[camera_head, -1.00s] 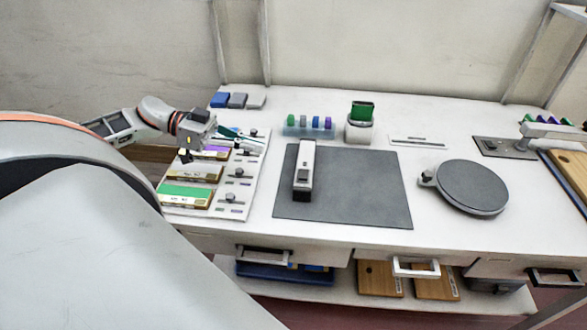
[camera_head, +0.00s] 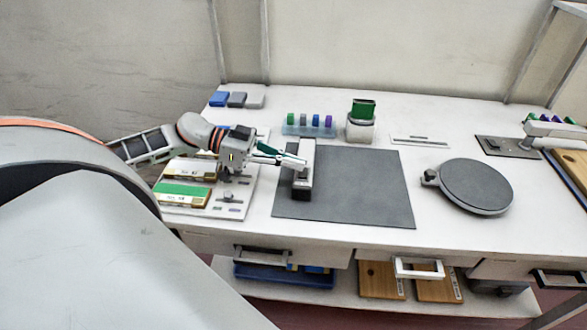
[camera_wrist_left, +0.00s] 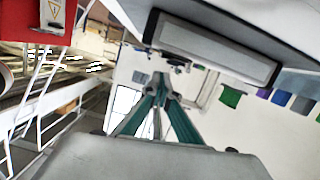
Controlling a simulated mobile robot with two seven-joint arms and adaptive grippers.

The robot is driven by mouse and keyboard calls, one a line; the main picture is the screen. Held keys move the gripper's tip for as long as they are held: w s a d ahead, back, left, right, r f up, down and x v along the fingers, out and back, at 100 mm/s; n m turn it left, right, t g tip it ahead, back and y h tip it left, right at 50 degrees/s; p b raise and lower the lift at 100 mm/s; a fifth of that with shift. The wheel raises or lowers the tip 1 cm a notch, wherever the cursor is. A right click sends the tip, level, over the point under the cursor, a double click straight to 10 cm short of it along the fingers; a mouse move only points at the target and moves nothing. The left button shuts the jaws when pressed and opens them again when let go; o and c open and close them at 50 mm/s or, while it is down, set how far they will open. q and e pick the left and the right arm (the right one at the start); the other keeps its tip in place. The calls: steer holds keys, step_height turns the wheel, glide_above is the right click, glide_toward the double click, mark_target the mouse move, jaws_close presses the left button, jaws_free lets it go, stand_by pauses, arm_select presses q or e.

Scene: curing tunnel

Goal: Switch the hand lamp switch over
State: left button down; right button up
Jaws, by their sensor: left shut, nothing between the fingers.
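The hand lamp (camera_head: 306,181), a long white body with a dark end toward the front, is on the dark grey mat. My left gripper (camera_head: 296,160) comes in from the left with its teal fingers shut and empty. Its fingertips are at the left side of the lamp's upper half; I cannot tell whether they touch. The teal fingers also show in the left wrist view (camera_wrist_left: 160,88), close together. The lamp's switch is too small to make out. My right gripper is out of view.
The grey mat (camera_head: 375,190) is bare right of the lamp. A rack of coloured pieces (camera_head: 309,128) and a white holder with a green block (camera_head: 360,128) stand behind. A round dark plate (camera_head: 470,186) is at the right. A panel with labelled blocks (camera_head: 240,205) lies under my left arm.

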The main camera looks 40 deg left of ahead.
arm_select(q)
steer(key=shift+s+f, duration=0.1)
steer(key=shift+f, duration=0.75)
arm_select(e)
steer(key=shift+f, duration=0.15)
arm_select(q)
steer(key=shift+f+p, duration=0.1)
steer(key=shift+p, duration=0.4)
steer(key=shift+s+f, duration=0.1)
steer(key=shift+f, duration=0.05)
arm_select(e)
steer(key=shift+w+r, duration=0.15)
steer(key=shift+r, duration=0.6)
arm_select(q)
steer(key=shift+r+p, duration=0.45)
steer(key=shift+r, duration=0.2)
steer(key=s+a+r+p, duration=0.3)
steer(key=s+a+r, duration=0.2)
steer(key=a, duration=0.2)
steer(key=shift+s+a, duration=0.35)
steer(key=shift+s, duration=0.05)
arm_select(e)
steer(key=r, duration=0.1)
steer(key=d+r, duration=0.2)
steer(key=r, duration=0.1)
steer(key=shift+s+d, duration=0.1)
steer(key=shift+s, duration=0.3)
